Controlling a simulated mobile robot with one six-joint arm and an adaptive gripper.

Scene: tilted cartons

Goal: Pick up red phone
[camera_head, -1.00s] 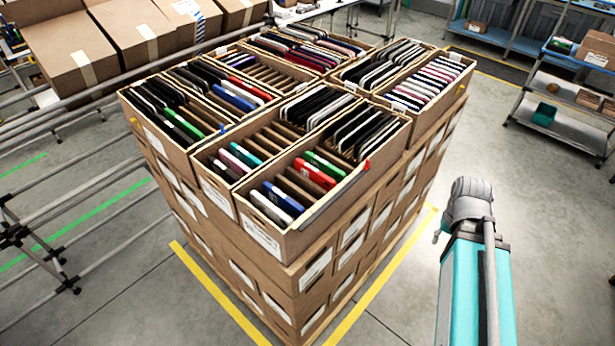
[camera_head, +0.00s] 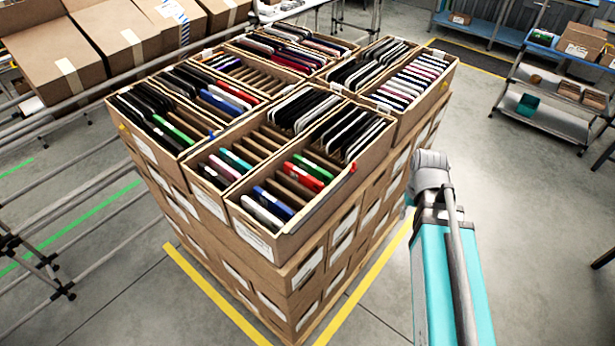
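A red phone (camera_head: 303,178) stands on edge in the front carton (camera_head: 262,240), between a green phone (camera_head: 312,167) and brown dividers. Its upper part shows; its lower part is hidden in the slot. Another red phone (camera_head: 236,92) stands in the carton at the back left (camera_head: 150,146), near blue and white ones. My arm shows at the lower right, teal with a grey joint, beside the right side of the carton stack. My gripper is not in view.
Blue phones (camera_head: 273,200) and a white phone (camera_head: 262,212) stand near the front red phone. Neighbouring cartons hold rows of dark phones. Closed boxes (camera_head: 55,62) lie on a rail rack at the left. Shelves (camera_head: 545,115) stand at the right. Floor right of the stack is clear.

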